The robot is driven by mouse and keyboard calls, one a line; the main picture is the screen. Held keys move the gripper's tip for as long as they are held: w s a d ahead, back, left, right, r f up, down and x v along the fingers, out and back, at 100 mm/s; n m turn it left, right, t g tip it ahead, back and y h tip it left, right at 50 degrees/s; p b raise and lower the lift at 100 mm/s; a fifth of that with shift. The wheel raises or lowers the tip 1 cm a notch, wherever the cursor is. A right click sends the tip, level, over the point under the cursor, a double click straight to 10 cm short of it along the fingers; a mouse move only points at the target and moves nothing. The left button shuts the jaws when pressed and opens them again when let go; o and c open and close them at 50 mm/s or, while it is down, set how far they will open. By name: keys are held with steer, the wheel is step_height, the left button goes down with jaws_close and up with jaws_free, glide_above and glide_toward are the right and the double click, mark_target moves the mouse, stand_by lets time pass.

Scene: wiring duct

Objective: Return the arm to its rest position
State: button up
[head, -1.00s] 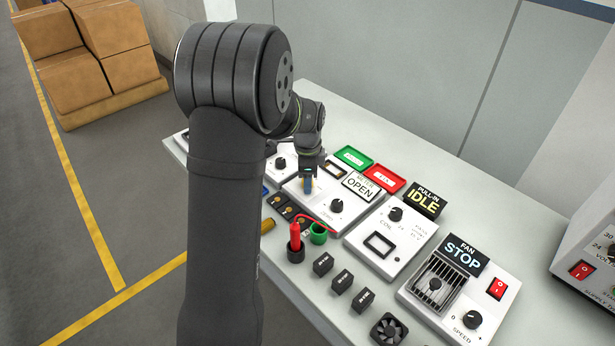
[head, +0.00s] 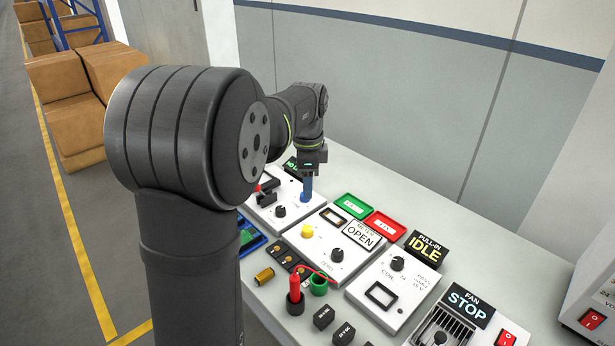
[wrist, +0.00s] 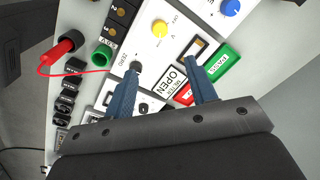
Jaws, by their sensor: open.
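My gripper (head: 307,190) hangs fingers down above the left part of the bench in the head view, near the blue knob of the leftmost panel. In the wrist view my gripper (wrist: 163,82) shows two blue fingers spread apart with nothing between them. Below them lies the white meter panel with its OPEN sign (wrist: 172,83), a yellow knob (wrist: 159,29) and a black knob. The meter panel (head: 322,262) also shows in the head view, its yellow knob uncovered. Part of my arm hides the bench's left front.
A red probe in a black holder (head: 294,296) and a green cup (head: 318,285) stand in front of the panel, with a red wire. Green (head: 352,206) and red (head: 384,226) trays lie behind it. Coil and fan panels are at right. The bench's back strip is clear.

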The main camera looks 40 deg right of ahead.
mark_target(307, 228)
steer(key=shift+r, duration=0.5)
steer(key=f, duration=1.7)
steer(key=shift+w+d+f, duration=0.25)
steer(key=shift+w, duration=0.1)
steer(key=shift+r, duration=0.1)
